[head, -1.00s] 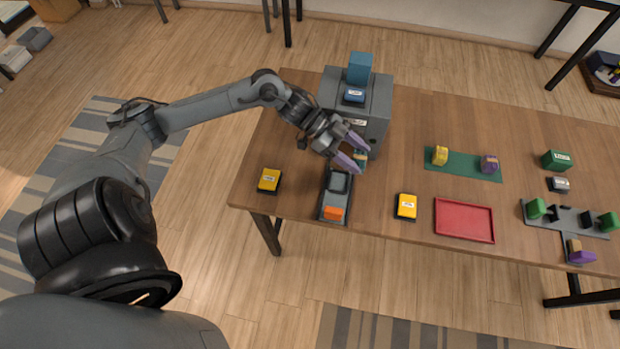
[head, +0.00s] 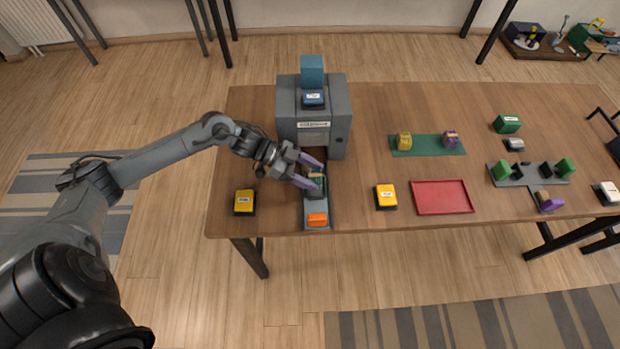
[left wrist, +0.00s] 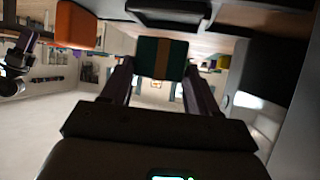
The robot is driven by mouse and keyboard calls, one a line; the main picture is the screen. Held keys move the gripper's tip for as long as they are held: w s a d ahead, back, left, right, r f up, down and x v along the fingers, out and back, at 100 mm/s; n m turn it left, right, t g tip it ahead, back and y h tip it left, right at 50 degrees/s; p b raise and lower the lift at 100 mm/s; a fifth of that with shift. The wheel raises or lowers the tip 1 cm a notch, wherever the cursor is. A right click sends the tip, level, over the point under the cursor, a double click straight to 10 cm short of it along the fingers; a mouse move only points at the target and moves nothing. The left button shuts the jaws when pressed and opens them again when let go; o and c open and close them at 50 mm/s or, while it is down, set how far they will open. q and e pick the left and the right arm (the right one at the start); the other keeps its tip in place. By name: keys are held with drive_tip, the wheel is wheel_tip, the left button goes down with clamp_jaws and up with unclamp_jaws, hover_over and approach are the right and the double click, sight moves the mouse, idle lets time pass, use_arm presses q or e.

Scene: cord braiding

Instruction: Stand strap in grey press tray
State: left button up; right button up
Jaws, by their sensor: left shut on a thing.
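My left gripper (head: 312,172) is shut on the strap, a dark green block with a brown band, which shows between the fingers in the left wrist view (left wrist: 162,58). In the head view the strap (head: 316,181) is over the dark cradle of the grey press tray (head: 309,209). I cannot tell whether it touches the cradle. An orange block (head: 317,219) is at the tray's front end, and it also shows in the left wrist view (left wrist: 75,25). My right gripper is not in view.
The grey press (head: 338,125) stands right behind the tray. Yellow-topped blocks flank the tray at left (head: 244,202) and right (head: 386,197). A red tray (head: 442,197), a green mat (head: 428,152) and a grey fixture (head: 519,178) lie further right.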

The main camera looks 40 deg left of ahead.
use_arm(q)
wheel_tip(320, 180, down, 3)
drive_tip(key=shift+r, duration=0.2)
drive_tip(key=shift+f, duration=0.1)
drive_tip(key=o, duration=1.1)
drive_tip(key=shift+r, duration=0.25)
drive_tip(key=shift+s+a+r, duration=0.15)
drive_tip(key=shift+s+a, duration=0.05)
drive_tip(key=shift+a, duration=0.1)
drive_tip(key=p+v, duration=0.3)
drive_tip(key=v, duration=0.8)
drive_tip(key=shift+a, duration=0.1)
